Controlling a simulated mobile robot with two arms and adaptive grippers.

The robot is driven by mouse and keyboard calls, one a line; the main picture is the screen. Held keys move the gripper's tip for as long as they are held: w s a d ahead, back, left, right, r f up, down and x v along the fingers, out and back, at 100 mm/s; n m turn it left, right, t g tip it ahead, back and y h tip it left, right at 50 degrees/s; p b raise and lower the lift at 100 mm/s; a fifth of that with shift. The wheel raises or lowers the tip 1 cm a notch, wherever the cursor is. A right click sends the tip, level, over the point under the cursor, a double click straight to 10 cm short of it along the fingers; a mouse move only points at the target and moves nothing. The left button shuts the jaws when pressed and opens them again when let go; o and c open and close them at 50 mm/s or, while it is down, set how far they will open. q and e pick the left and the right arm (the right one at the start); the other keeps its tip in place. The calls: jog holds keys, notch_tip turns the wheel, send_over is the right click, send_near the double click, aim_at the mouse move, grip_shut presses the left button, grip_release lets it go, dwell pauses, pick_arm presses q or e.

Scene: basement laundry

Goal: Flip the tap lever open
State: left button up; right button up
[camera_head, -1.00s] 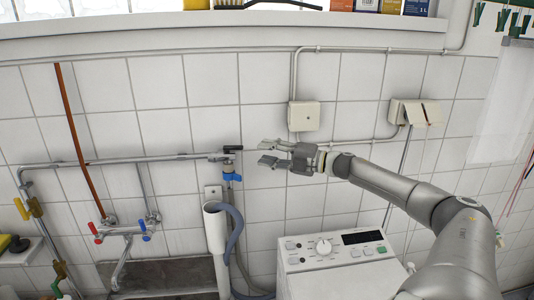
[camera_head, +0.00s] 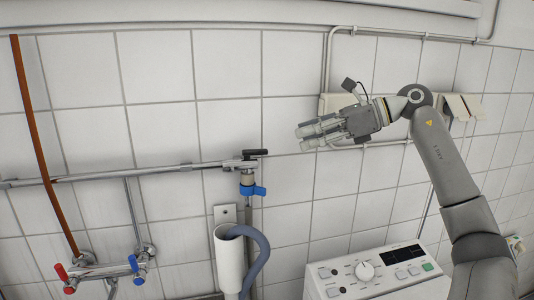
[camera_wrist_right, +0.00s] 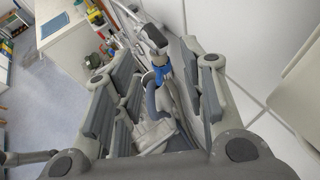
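The tap (camera_head: 248,165) is a metal valve at the right end of the horizontal wall pipe. Its black lever (camera_head: 255,152) sits on top and lies about level, pointing right. My left gripper is not in view.
A red-and-blue-knobbed mixer tap (camera_head: 103,270) is at lower left, beside a brown pipe (camera_head: 40,140). A white standpipe (camera_head: 229,265) with a grey hose (camera_head: 258,250) is below the tap. A washing machine (camera_head: 375,274) stands at lower right. Wall sockets (camera_head: 462,106) are behind my arm.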

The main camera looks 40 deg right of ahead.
aim_at(261, 150)
jog(key=p+x, duration=0.5)
jog(key=x, duration=0.4)
jog(key=shift+w+a, duration=0.15)
jog(key=shift+a, duration=0.15)
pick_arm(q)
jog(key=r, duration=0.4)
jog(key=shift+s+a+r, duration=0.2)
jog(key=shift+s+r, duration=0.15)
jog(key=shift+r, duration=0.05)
pick_arm(e)
jog(key=shift+w+f, duration=0.2)
